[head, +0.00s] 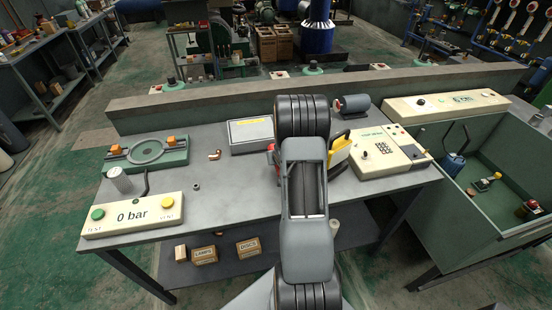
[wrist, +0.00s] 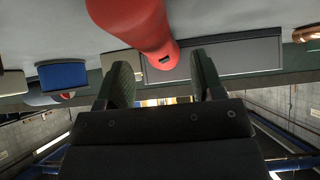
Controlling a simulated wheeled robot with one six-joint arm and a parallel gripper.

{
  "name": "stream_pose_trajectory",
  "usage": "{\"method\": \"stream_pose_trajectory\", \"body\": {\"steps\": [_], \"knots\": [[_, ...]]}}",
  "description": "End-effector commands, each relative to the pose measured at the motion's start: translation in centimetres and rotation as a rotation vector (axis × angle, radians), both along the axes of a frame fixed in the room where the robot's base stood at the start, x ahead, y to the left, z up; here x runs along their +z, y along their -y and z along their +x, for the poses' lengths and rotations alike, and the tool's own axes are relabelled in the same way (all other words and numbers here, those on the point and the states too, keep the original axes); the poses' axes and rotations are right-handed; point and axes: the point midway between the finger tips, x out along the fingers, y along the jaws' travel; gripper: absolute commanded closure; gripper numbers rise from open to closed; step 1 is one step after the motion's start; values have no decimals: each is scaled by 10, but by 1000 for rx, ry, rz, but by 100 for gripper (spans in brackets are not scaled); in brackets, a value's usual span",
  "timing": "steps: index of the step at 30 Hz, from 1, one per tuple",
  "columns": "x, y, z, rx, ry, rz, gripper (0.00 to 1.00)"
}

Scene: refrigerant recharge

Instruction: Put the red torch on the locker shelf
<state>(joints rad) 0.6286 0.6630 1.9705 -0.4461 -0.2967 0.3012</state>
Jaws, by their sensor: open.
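The red torch (wrist: 140,25) fills the top middle of the wrist view, close to the camera, with a small dark switch-like mark on it. My gripper (wrist: 163,72) is open, its two dark fingers apart with the torch's near end just above the gap in the picture. I cannot tell whether the fingers touch it. In the head view my arm covers the gripper and most of the torch; a small red patch (head: 271,148) left of the arm may be part of it. I cannot make out a locker shelf in either view.
The grey bench (head: 225,190) holds a flat grey box (head: 250,135), a green fixture (head: 150,152), a 0 bar panel (head: 133,214) and a keypad unit (head: 385,150). A yellow-black tool (head: 340,148) is right of my arm. A green basin (head: 480,200) stands right.

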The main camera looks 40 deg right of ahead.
Motion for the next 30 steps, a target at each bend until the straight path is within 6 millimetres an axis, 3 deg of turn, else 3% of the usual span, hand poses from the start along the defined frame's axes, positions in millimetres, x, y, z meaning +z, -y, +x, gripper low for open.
{"method": "stream_pose_trajectory", "body": {"steps": [7,17,30], "knots": [[-18,8,16,1,-1,1,39],[-21,9,19,0,0,0,40],[-21,9,18,0,0,0,82]]}}
